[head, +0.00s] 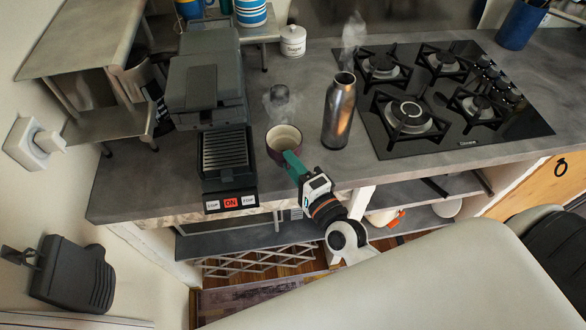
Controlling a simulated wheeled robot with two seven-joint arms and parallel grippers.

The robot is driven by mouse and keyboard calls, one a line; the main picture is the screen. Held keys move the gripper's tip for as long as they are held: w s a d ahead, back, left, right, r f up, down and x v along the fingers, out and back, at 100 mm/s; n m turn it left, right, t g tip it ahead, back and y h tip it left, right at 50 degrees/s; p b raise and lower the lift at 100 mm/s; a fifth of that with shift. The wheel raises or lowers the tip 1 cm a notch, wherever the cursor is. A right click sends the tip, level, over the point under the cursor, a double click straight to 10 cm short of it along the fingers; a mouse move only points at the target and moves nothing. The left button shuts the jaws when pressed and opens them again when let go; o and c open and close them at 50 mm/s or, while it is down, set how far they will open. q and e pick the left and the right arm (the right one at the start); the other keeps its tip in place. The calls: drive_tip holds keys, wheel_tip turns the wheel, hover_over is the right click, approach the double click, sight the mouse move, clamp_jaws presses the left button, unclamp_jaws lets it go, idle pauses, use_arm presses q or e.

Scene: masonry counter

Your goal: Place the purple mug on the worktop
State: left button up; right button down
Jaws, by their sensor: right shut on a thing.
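The purple mug (274,153), dark purple outside and cream inside, is upright at the front of the grey worktop (135,195), just right of the coffee machine. My right gripper (293,163) is shut on the mug's right side, reaching in from the front edge. Whether the mug's base touches the worktop cannot be told from this angle. My left gripper is not in view.
The black coffee machine (208,95) stands close on the left. A steel bottle (338,110) stands close on the right, with a black gas hob (450,105) beyond. A white lidded jar (293,41) is behind. Worktop is bare along the front left.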

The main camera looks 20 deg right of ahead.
drive_tip(key=shift+d+f, duration=0.1)
drive_tip(key=shift+f, duration=0.5)
drive_tip(key=shift+f, duration=0.2)
drive_tip(key=c, duration=1)
unclamp_jaws()
drive_tip(key=shift+o, duration=0.2)
drive_tip(key=shift+r, duration=0.1)
